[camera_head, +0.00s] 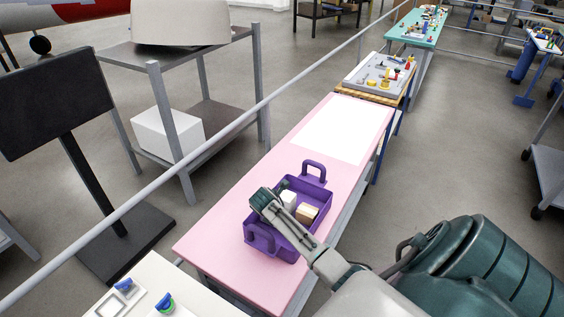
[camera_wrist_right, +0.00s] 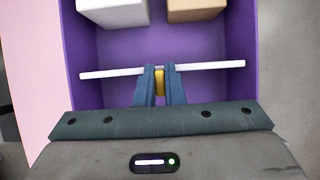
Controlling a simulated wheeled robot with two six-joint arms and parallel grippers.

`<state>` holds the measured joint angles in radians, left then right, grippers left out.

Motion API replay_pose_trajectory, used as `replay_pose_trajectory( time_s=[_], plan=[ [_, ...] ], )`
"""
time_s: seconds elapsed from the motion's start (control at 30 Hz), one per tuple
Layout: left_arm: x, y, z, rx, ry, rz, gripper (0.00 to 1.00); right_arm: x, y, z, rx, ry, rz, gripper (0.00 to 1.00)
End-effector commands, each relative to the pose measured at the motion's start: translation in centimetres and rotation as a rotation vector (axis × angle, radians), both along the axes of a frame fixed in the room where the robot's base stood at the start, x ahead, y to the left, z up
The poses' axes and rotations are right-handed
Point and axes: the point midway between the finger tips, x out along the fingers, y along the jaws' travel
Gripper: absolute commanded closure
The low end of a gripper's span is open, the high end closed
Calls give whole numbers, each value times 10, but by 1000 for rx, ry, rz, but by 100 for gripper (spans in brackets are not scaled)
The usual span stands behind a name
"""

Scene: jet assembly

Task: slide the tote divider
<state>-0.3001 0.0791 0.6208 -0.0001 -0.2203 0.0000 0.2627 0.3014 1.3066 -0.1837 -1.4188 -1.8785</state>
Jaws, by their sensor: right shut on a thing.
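A purple tote (camera_head: 262,240) with a raised handle at each end stands on the pink table. In the right wrist view, the white divider (camera_wrist_right: 110,73) spans most of the inside width of the tote (camera_wrist_right: 75,60), slightly tilted in the picture. A small yellow piece (camera_wrist_right: 160,80) shows at its middle. My right gripper (camera_wrist_right: 160,72) is shut on the divider there. In the head view the right gripper (camera_head: 262,199) reaches over the tote's left side and hides the divider. My left gripper is not in view.
A white block (camera_head: 288,199) and a tan block (camera_head: 307,214) sit in the tote, on the far side of the divider in the wrist view. A white sheet (camera_head: 335,127) lies on the pink table (camera_head: 225,218) beyond. A grey rail (camera_head: 210,145) runs along the left.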

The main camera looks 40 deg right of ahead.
Motion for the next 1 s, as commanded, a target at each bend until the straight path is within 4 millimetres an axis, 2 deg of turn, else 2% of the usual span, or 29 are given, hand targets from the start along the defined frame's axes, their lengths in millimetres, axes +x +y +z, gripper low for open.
replay_pose_trajectory(
  time_s=[1.0],
  plan=[
    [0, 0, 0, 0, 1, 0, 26, 11, -37, 1, -1, -2, 1, 100]
  ],
)
